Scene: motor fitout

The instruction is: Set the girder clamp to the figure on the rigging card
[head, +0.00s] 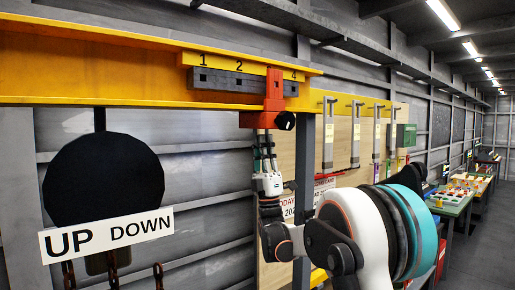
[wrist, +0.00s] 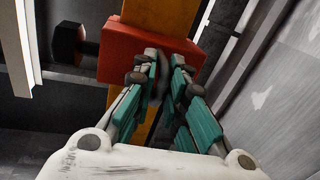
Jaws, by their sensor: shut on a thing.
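The red girder clamp (head: 273,95) sits on the yellow girder (head: 120,72), over the grey numbered strip (head: 225,80). Figures 1, 2 and 4 show; the clamp covers the stretch between 2 and 4. A black knob (head: 285,121) sticks out of the clamp's lower block. My gripper (head: 265,133) is upright under that block, its fingertips against the underside and shut on the clamp. The wrist view shows the red block (wrist: 122,55), the knob (wrist: 68,42) and my teal fingers (wrist: 165,65); the exact grip is partly hidden. The rigging card (head: 325,185) is partly hidden by my arm.
A black disc (head: 103,180) with an UP DOWN sign (head: 108,234) and chains hangs at the left. Several grey tools (head: 328,135) hang on the board behind my arm. The floor (head: 490,250) at far right is clear.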

